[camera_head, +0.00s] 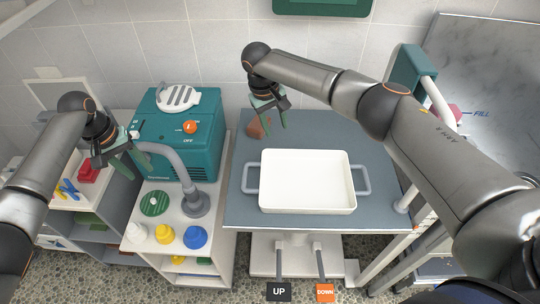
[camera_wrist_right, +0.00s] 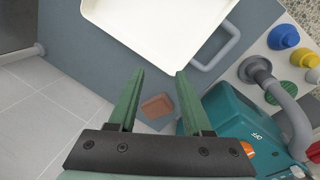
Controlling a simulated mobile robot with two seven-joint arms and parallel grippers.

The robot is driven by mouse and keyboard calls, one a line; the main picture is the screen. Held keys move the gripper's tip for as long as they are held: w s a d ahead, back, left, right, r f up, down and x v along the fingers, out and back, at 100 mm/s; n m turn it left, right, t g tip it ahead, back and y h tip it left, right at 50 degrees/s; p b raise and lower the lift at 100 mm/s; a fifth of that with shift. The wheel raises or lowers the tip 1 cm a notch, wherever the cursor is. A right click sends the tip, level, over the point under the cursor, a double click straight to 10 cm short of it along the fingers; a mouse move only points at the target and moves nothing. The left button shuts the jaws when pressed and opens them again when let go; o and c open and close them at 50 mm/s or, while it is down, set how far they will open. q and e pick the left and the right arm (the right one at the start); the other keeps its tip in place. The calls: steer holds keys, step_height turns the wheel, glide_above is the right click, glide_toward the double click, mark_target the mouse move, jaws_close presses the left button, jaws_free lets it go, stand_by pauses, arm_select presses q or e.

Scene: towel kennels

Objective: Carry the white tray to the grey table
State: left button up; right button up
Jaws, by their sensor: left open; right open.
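The white tray (camera_head: 307,182) is a shallow rectangular pan with a grey handle at each short end. It lies flat and looks empty on a blue-grey table top (camera_head: 350,138). My right gripper (camera_head: 270,124) is open and empty above the back left of this table, behind the tray and apart from it. In the right wrist view the tray (camera_wrist_right: 150,25) shows beyond the open fingers (camera_wrist_right: 160,73), with one handle in sight. My left gripper (camera_head: 138,166) is open and empty at the left, in front of the teal machine, well away from the tray.
A teal machine (camera_head: 190,150) with a grey hose stands left of the table. Colored knobs, including a blue one (camera_head: 196,237), sit on the white cabinet. A small brown block (camera_wrist_right: 157,105) lies near my right gripper. UP (camera_head: 279,292) and DOWN (camera_head: 325,292) pedals are below the table.

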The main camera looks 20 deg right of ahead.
steer(key=d+v, duration=0.1)
steer(key=v, duration=1)
steer(key=shift+s+r, duration=0.2)
steer(key=shift+f, duration=0.1)
